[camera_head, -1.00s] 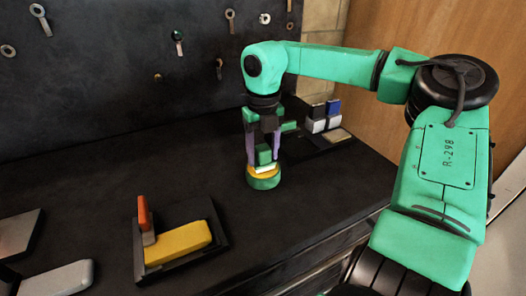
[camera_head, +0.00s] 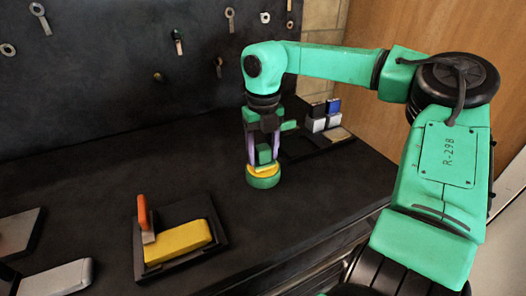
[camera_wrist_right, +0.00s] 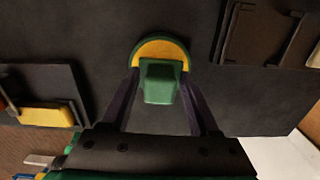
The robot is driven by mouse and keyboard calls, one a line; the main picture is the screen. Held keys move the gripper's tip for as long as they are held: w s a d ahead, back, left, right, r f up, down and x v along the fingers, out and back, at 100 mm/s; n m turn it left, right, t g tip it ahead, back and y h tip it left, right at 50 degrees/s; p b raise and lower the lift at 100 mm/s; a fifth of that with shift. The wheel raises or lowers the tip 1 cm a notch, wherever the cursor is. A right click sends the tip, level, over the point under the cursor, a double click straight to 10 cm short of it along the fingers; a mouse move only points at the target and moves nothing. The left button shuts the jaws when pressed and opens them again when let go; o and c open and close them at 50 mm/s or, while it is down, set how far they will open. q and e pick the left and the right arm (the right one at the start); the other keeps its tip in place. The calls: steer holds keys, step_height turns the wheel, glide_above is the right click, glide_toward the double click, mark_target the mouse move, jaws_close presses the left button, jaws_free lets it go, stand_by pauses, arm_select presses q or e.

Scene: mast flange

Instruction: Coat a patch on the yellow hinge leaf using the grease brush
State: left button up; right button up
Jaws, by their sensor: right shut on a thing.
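The yellow hinge leaf (camera_head: 178,242) lies flat in a black holder at the front left of the bench, with an upright orange piece (camera_head: 146,222) beside it. It also shows at the left of the right wrist view (camera_wrist_right: 45,115). My right gripper (camera_head: 263,152) points down, shut on the green handle of the grease brush (camera_wrist_right: 160,82). The brush is over a round green pot (camera_head: 263,182) with yellow content, and its lower end is hidden, seemingly in the pot. My left gripper is not in view.
Behind the pot, a black tray (camera_head: 296,153) holds small white, black and blue-topped blocks (camera_head: 333,112). Tools hang on the dark back panel. The bench between pot and hinge holder is clear.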

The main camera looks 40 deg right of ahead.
mark_target(263, 147)
steer(key=shift+f, duration=0.1)
step_height(263, 147, up, 7)
steer(key=p, duration=0.6)
stand_by(0.6)
